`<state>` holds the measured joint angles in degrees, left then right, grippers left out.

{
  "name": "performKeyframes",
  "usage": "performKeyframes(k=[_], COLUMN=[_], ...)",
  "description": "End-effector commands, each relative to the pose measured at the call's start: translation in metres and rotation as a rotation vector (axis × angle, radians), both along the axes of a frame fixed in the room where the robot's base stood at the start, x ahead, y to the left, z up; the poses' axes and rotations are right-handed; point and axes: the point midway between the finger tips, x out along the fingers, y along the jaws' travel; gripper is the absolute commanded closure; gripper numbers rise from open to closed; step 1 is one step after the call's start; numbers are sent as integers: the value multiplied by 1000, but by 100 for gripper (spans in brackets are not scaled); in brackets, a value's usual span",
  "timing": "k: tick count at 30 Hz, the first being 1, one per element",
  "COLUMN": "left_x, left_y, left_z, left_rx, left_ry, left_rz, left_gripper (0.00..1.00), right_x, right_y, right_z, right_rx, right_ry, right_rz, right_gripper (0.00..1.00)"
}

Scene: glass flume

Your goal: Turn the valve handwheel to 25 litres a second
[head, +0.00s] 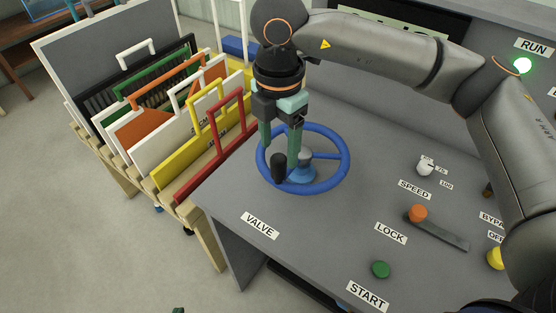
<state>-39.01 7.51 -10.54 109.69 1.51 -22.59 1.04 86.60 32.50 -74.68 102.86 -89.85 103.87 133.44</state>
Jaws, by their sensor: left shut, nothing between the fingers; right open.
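The blue valve handwheel (342,170) lies flat on the grey console top, behind the VALVE label (261,225). Its dark upright knob (278,170) stands at the near left of the rim. My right gripper (280,156) reaches over the wheel from above, pointing down. Its green fingers are apart, one on each side of the knob in the picture; I cannot tell whether they touch it. No flow readout in litres a second is legible. Only a small dark tip of my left gripper (178,310) shows at the bottom edge, away from the wheel.
A wooden rack with coloured framed panels (188,140) stands close left of the console. On the console are a white SPEED knob (425,166), an orange-knobbed LOCK lever (418,213), a green START button (380,269) and a yellow knob (496,258). A green RUN lamp (523,65) glows.

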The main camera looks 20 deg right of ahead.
Motion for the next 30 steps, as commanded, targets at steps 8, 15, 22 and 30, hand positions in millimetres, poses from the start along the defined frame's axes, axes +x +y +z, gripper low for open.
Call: performKeyframes(k=[8,15,22,30], left_x=[0,0,0,0], left_y=[0,0,0,0], left_z=[6,6,6,6], left_rx=[0,0,0,1], left_ry=[0,0,0,0], left_rz=[0,0,0,-1], left_gripper=[100,100,100,100], right_x=[-1,0,0,0], right_y=[0,0,0,1], right_z=[-45,-57,-57,-57], right_rx=[1,2,2,1], right_ry=[3,0,0,0], right_rz=[3,3,3,3], right_gripper=[31,31,33,63])
